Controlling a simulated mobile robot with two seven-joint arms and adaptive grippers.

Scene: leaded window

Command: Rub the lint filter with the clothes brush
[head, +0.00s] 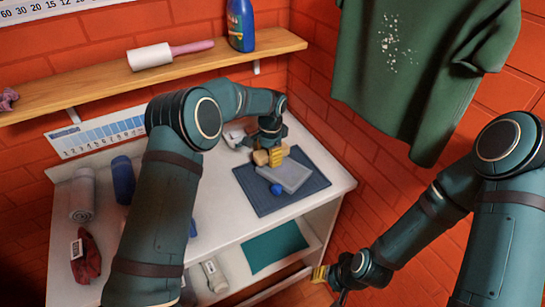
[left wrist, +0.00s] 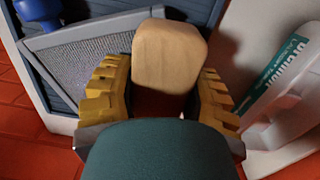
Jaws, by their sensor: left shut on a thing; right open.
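The lint filter (head: 294,178) is a flat grey mesh panel in a frame, lying on a dark blue mat (head: 262,200) on the white counter. It also shows in the left wrist view (left wrist: 92,55). My left gripper (head: 270,157) has its yellow fingers on both sides of the pale wooden clothes brush (left wrist: 170,52) and is shut on it. The brush is at the far left edge of the filter; its bristles are hidden, and I cannot tell whether it touches the mesh. My right gripper (head: 320,273) is open and empty, low beside the counter's right front.
A blue knob (head: 276,189) sits beside the filter. A white object with a green label (left wrist: 275,85) lies near the brush. A shelf (head: 110,83) is above; a green shirt (head: 415,70) hangs right.

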